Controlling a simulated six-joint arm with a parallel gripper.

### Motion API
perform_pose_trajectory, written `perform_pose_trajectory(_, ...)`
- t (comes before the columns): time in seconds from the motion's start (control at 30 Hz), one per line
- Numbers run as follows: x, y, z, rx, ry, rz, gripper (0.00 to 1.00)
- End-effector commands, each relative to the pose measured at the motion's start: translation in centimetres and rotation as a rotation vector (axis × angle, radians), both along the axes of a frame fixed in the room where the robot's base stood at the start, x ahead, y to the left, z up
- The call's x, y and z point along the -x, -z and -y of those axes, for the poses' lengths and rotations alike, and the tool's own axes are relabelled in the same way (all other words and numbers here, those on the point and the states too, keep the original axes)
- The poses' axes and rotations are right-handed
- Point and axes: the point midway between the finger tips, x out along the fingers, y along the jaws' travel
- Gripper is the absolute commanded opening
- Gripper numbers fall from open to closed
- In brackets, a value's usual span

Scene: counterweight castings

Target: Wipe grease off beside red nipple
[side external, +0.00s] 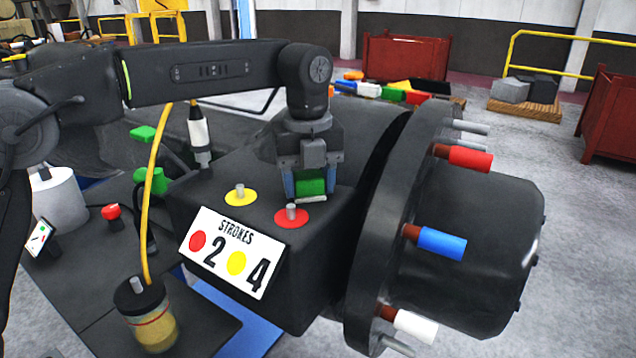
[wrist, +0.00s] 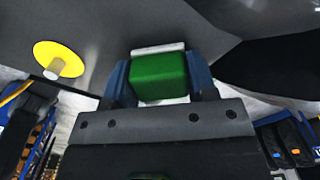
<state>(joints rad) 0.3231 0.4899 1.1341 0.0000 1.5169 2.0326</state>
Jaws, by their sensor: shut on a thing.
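My gripper (side external: 311,182) is shut on a green block (side external: 311,182) with a pale strip along its lower edge, likely a wiper. In the wrist view the green block (wrist: 159,76) sits between the blue fingertips, its pale strip (wrist: 158,49) against or close to the dark casting. The red-ringed nipple (side external: 291,213) is on top of the casting (side external: 330,270), just left of and nearer than the block. It does not show in the wrist view. The yellow-ringed nipple (side external: 240,195) is farther left and shows in the wrist view (wrist: 56,66). I cannot make out any grease.
A sign reading STROKES, red 2, yellow 4 (side external: 231,252) is on the casting's front. A grease pot (side external: 150,318) with a yellow hose stands at front left. A black-and-white nozzle (side external: 199,135) stands behind the nipples. A large flange with coloured pegs is at right.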

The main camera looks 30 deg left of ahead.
Motion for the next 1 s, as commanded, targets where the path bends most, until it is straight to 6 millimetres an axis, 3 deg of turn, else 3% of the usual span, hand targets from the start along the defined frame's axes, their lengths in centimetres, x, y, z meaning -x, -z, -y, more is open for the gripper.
perform_pose_trajectory(0.27, 0.0, -0.1, -1.4, -0.002, 0.000, -0.002, 0.25)
perform_pose_trajectory(0.37, 0.0, -2.2, -1.4, 0.000, 0.000, 0.003, 0.25)
perform_pose_trajectory(1.0, 0.0, -6.6, -1.4, 0.000, 0.000, 0.001, 0.25)
